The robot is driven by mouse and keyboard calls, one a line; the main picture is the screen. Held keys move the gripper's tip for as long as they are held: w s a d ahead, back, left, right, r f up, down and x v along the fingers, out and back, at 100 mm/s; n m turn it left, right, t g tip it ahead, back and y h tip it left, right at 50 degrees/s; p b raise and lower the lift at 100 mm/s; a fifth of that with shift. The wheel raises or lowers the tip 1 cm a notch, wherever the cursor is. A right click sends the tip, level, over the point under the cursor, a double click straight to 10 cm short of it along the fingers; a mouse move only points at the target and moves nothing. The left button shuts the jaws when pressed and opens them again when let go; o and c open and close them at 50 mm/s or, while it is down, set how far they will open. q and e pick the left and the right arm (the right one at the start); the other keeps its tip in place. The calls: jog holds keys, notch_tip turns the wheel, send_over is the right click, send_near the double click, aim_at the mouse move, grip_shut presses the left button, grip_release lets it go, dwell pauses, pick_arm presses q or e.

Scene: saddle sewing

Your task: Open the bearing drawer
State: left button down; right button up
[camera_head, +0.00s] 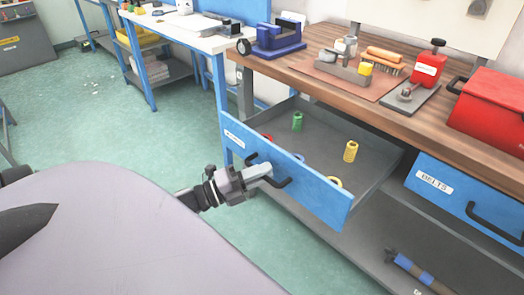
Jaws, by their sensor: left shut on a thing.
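The bearing drawer (315,188) has a blue front with a small white label too small to read. It is pulled well out of the workbench, and its grey inside shows. A green cylinder (297,122), a yellow cylinder (350,151) and several ring-shaped parts in red, blue and yellow lie inside it. My left gripper (264,172) is at the drawer front, shut on the dark drawer handle (282,183). The gripper's fingers hide part of the handle. My right gripper is not in view.
A second blue drawer (465,200) labelled for belts is shut at the right. The wooden benchtop (300,68) above holds a blue vise (279,39), a red bottle (429,64) and a red toolbox (490,110). A grey lower shelf (400,235) lies below. Green floor (110,130) is open at left.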

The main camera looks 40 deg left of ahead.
pick_arm(q)
jog(key=c, duration=1.1)
grip_release()
jog(key=shift+v, duration=3.6)
